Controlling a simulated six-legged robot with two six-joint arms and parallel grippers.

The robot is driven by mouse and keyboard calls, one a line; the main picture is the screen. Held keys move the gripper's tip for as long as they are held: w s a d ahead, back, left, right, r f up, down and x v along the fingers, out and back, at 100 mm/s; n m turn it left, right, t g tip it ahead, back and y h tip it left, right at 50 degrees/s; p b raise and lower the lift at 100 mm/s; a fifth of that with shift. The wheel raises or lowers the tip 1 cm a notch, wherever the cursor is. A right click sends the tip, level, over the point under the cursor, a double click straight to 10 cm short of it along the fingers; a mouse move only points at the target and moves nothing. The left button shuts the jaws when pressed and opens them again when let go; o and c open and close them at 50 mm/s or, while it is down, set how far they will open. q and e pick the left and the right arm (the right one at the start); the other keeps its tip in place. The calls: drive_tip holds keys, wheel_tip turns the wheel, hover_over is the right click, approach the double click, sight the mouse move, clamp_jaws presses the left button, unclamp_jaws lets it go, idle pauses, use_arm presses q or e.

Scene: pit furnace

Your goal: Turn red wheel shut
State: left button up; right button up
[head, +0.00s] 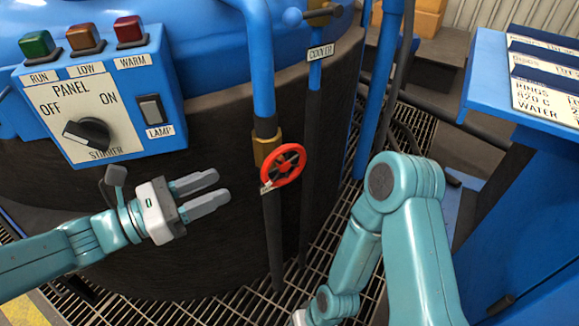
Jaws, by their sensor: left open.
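The red wheel (283,164) is a small spoked handwheel on a brass valve body (267,148), on a pipe that is blue above and dark below. A small tag with unreadable text hangs at its lower left. My left gripper (222,188) is open and empty, left of the wheel and a little lower in the picture, its fingers pointing toward it with a gap between. My right arm (405,190) bends down on the right, and its gripper is not visible at the bottom edge.
A blue panel box (105,95) with a black stirrer knob (87,133), lamp switch and green, amber and red lights stands at left. Behind is the dark round vessel wall (225,120). A second pipe with a "COOLED" label (320,51) runs right of the wheel. A blue stand (500,75) holds cards.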

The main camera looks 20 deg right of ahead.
sight(273, 154)
use_arm(q)
drive_tip(key=shift+t, duration=0.3)
drive_tip(key=w+d, duration=0.1)
drive_tip(key=d, duration=0.4)
drive_tip(key=w+d+b, duration=0.1)
drive_tip(key=d, duration=0.4)
drive_tip(key=w+d+f+b, duration=0.1)
drive_tip(key=w+d, duration=0.1)
drive_tip(key=d, duration=0.2)
drive_tip(key=shift+d, duration=0.4)
clamp_jaws()
drive_tip(key=y+p, duration=0.1)
drive_tip(key=p, duration=0.1)
drive_tip(key=r+y+p, duration=0.1)
drive_tip(key=p, duration=0.2)
drive_tip(key=shift+d+r, duration=0.1)
drive_tip(key=shift+d, duration=0.2)
drive_tip(key=y+p, duration=0.1)
drive_tip(key=p, duration=0.1)
drive_tip(key=y+p, duration=0.1)
drive_tip(key=p, duration=0.2)
drive_tip(key=g+y+p, duration=0.1)
drive_tip(key=p, duration=0.2)
drive_tip(key=shift+d+f, duration=0.3)
drive_tip(key=shift+f, duration=0.05)
drive_tip(key=shift+f+y, duration=0.1)
drive_tip(key=shift+y, duration=0.2)
drive_tip(key=shift+f, duration=0.25)
